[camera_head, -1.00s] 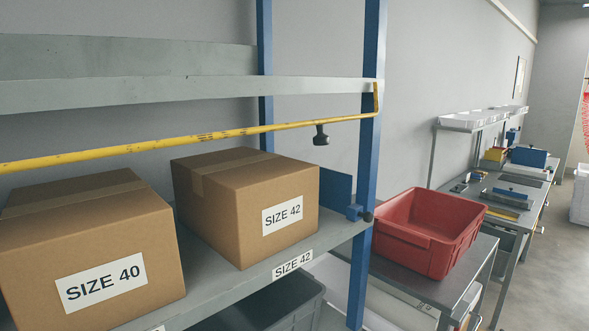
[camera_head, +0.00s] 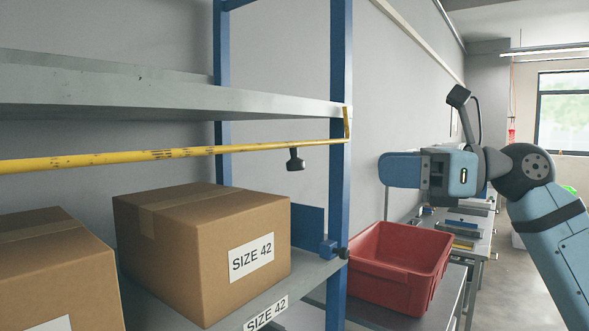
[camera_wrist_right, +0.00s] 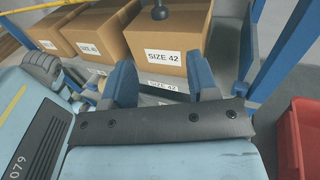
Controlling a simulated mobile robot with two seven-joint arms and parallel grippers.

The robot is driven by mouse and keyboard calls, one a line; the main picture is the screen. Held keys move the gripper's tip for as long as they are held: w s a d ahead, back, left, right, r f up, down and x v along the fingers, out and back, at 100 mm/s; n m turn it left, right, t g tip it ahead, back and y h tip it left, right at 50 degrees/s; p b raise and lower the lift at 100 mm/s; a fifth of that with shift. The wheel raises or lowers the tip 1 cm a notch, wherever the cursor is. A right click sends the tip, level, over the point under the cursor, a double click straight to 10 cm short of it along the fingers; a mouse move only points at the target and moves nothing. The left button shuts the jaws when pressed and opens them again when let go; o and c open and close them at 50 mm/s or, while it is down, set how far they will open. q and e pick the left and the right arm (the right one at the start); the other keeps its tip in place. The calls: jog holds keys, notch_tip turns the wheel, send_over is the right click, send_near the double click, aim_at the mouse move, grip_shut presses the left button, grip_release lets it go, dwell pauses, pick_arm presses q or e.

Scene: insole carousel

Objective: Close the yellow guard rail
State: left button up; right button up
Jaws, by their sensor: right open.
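The yellow guard rail (camera_head: 180,152) runs nearly level across the shelf front, from the left edge to the blue post (camera_head: 340,200) at its right. It passes above the boxes and below the grey upper shelf. A black knob (camera_head: 295,160) hangs under it near the post. In the right wrist view the rail (camera_wrist_right: 38,5) crosses the top left corner, and the black knob (camera_wrist_right: 159,9) shows at the top. My right gripper (camera_head: 392,170) is right of the post, above the red bin, apart from the rail. In the wrist view its two blue fingers (camera_wrist_right: 162,82) stand apart with nothing between them. My left gripper is out of view.
A SIZE 42 box (camera_head: 205,250) and another box (camera_head: 50,275) sit on the lower shelf. A red bin (camera_head: 390,275) stands on a bench right of the post. Workbenches line the wall behind. Open floor shows at the right.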

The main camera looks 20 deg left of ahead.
aim_at(302, 165)
jog(key=a+p, duration=0.2)
jog(key=a, duration=1.1)
jog(key=shift+a+p, duration=0.1)
jog(key=shift+p, duration=0.25)
grip_shut()
